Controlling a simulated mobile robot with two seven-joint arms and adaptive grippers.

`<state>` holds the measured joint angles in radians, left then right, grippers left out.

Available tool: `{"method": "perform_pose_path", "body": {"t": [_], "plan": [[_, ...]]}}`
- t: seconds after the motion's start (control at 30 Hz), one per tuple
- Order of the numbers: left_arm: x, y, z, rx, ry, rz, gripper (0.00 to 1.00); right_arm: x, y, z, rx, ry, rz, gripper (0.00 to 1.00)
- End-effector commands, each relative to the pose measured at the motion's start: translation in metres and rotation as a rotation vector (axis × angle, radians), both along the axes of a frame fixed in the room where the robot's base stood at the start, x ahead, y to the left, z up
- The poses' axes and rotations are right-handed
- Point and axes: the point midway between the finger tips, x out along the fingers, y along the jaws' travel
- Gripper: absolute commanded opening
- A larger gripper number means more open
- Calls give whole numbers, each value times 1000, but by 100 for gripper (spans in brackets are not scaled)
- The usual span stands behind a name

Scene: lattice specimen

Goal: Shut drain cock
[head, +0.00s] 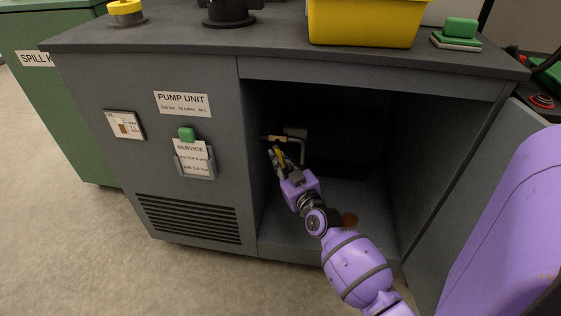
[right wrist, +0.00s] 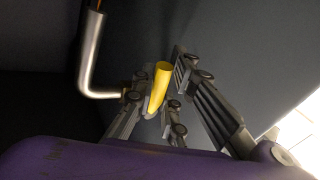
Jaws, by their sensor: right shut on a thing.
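The drain cock sits inside the open cabinet, on the left inner wall. Its yellow lever (head: 279,154) points down and to the right in the head view. A bent metal pipe (head: 302,152) runs beside it. My right gripper (head: 277,163) reaches into the cabinet and is shut on the yellow lever. In the right wrist view the yellow lever (right wrist: 159,88) stands between the fingers, and the bent pipe (right wrist: 89,60) is to their left. The cock's body is mostly hidden in the dark. My left gripper is not in view.
The cabinet's side wall and front edge (head: 249,180) lie close left of my right arm. The open door (head: 460,190) stands at the right. A brown stain (head: 350,219) is on the cabinet floor. A yellow bin (head: 362,24) stands on top. The cabinet's right side is empty.

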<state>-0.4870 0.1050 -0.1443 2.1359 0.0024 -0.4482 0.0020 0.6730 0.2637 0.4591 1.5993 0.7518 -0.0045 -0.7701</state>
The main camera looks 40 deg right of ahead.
Motion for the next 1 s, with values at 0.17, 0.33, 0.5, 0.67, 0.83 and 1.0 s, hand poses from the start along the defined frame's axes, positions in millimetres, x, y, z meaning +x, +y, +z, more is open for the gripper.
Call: {"method": "perform_pose_path", "body": {"t": [0.17,0.33,0.5,0.67,0.83,1.0], "plan": [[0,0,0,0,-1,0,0,0,0,0,1,0,-1,0],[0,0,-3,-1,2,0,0,1,1,-2,15,-17,-1,0],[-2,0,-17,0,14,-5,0,6,5,-6,98,-113,0,0],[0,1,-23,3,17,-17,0,11,8,-4,172,-200,-1,0],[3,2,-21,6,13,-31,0,11,9,-2,193,-224,-1,0],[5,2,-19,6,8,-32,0,11,9,-2,194,-224,-1,0]]}}
